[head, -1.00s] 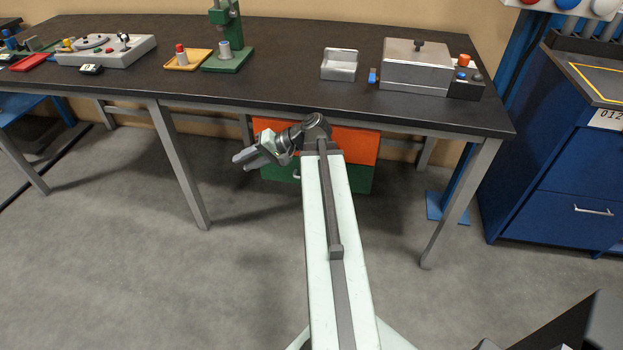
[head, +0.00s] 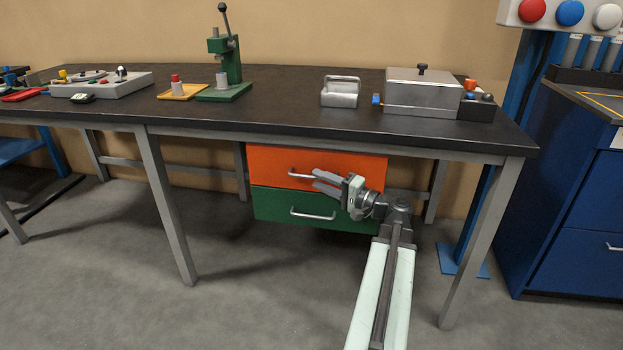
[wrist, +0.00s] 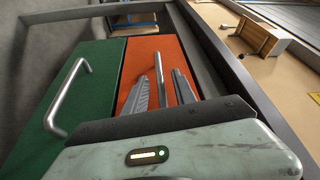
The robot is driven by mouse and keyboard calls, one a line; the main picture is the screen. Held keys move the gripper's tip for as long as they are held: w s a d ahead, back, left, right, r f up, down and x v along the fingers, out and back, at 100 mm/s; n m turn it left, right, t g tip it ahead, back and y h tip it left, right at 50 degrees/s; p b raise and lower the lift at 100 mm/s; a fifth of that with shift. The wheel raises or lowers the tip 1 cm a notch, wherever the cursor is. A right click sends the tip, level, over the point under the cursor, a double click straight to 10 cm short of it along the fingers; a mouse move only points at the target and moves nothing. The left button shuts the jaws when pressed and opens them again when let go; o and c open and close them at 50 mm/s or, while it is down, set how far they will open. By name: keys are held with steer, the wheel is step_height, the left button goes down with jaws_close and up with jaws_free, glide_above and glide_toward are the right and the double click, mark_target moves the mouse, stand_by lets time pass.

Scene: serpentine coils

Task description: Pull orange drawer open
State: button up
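The orange drawer (head: 350,163) is under the bench, above a green drawer (head: 275,204). Its front looks flush with the green one, so it appears shut. Its silver bar handle (head: 298,174) runs level across the front. My gripper (head: 314,181) is in front of the orange drawer, with its fingertips near the handle's right part.
The green drawer's handle (head: 313,214) is just below my gripper. The bench top (head: 290,110) overhangs the drawers, and a bench leg (head: 480,245) stands to the right. A blue cabinet (head: 570,190) is further right. The floor before the drawers is clear.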

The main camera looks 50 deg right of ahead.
mark_target(311, 177)
steer(key=w, duration=0.3)
steer(key=shift+w+a+r, duration=0.1)
steer(key=shift+w+a, duration=0.2)
jaws_close()
stand_by(1.2)
